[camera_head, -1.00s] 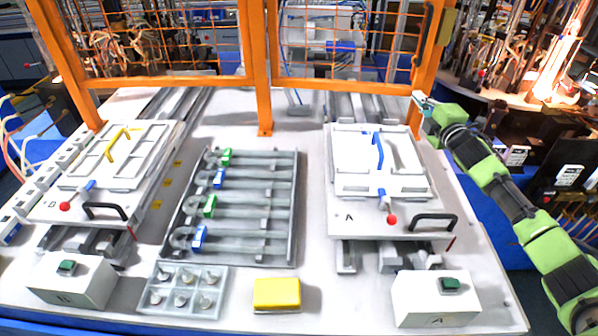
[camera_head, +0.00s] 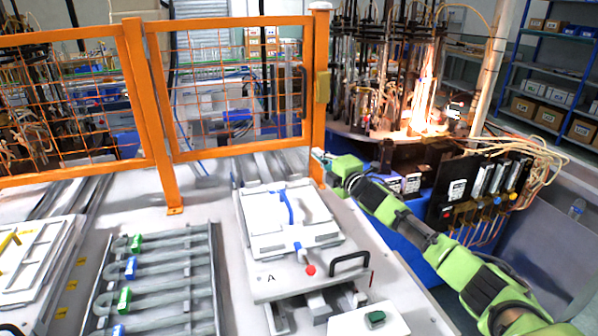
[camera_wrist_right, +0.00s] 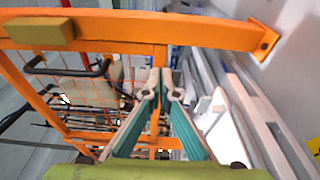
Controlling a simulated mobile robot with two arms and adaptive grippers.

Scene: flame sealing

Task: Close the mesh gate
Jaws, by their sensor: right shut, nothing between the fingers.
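The mesh gate (camera_head: 205,95) is an orange frame with wire mesh, standing at the back of the white table between orange posts. I cannot tell whether it is fully closed. My right gripper (camera_head: 318,156) is shut and empty by the lower part of the right orange post (camera_head: 319,60). In the right wrist view the shut fingertips (camera_wrist_right: 160,90) are in front of orange frame bars. It also shows the gate's mesh (camera_wrist_right: 75,65) and a black handle (camera_wrist_right: 88,72) at the left. I cannot tell whether the fingers touch the frame. My left gripper is not in view.
A white fixture (camera_head: 290,215) with a red-knobbed lever stands in front of the gate. A rack of grey tubes (camera_head: 160,285) is to its left. A lit machine (camera_head: 410,110) and a black panel with cables (camera_head: 470,190) stand to the right, beyond my arm.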

